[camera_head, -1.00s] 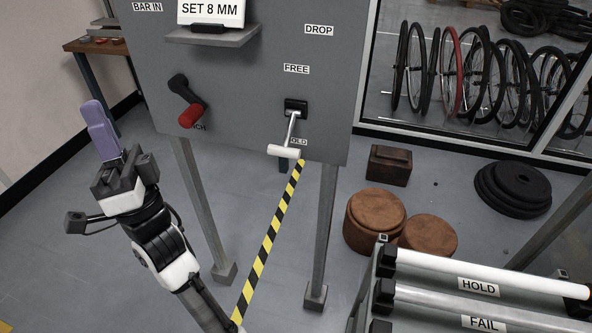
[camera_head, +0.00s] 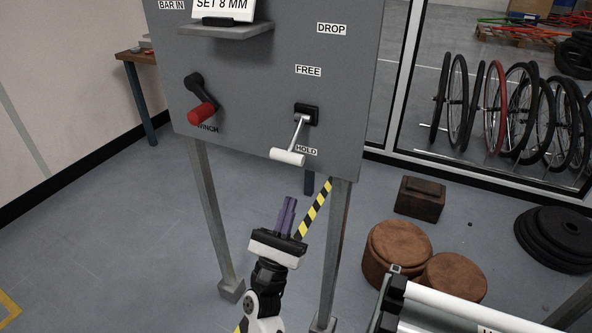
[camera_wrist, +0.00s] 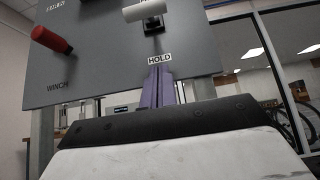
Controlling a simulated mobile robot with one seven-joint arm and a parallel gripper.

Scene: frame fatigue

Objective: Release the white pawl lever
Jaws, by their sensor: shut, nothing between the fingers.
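The white pawl lever (camera_head: 289,157) sticks out from the grey panel (camera_head: 255,90) on a metal stem. Its white crossbar hangs low beside the HOLD label, below the FREE label. In the wrist view the lever's white grip (camera_wrist: 146,10) shows at the top edge, above the HOLD label. My gripper (camera_head: 287,203) is below the lever, in front of the panel's lower edge, with its purple fingers pointing up. The fingers are shut and empty, apart from the lever. In the wrist view the fingertips (camera_wrist: 160,72) show just under the HOLD label.
A red-handled winch crank (camera_head: 201,112) juts from the panel at the left. A small shelf (camera_head: 226,29) with a SET 8 MM card is above. Panel legs (camera_head: 213,220) stand either side of my gripper. Brown round blocks (camera_head: 397,250) and a rack (camera_head: 450,310) are at the right.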

